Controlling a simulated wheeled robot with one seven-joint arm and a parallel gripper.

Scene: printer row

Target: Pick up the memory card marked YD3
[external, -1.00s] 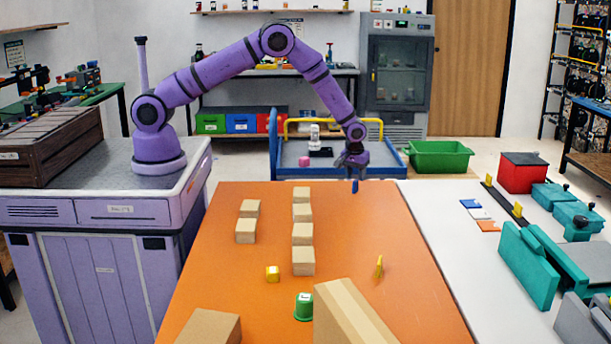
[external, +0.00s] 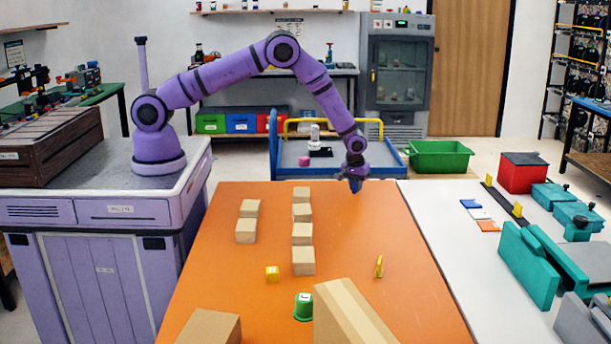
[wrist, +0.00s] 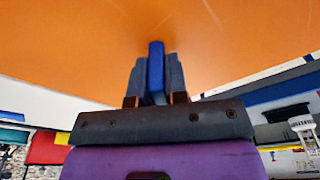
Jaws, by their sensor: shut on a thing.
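My gripper (external: 354,183) is over the far end of the orange table, near its back edge. It is shut on a small blue piece (wrist: 156,70), which stands upright between the two fingers in the wrist view. The blue piece also shows just below the fingers in the external view (external: 355,189). No YD3 marking can be read on it, so I cannot tell from its label which card it is. A yellow upright piece (external: 379,267) stands on the table nearer the camera, its marking too small to read.
Flat blue, white and orange pieces (external: 480,213) lie on the white surface at right. The table's right half is mostly clear.

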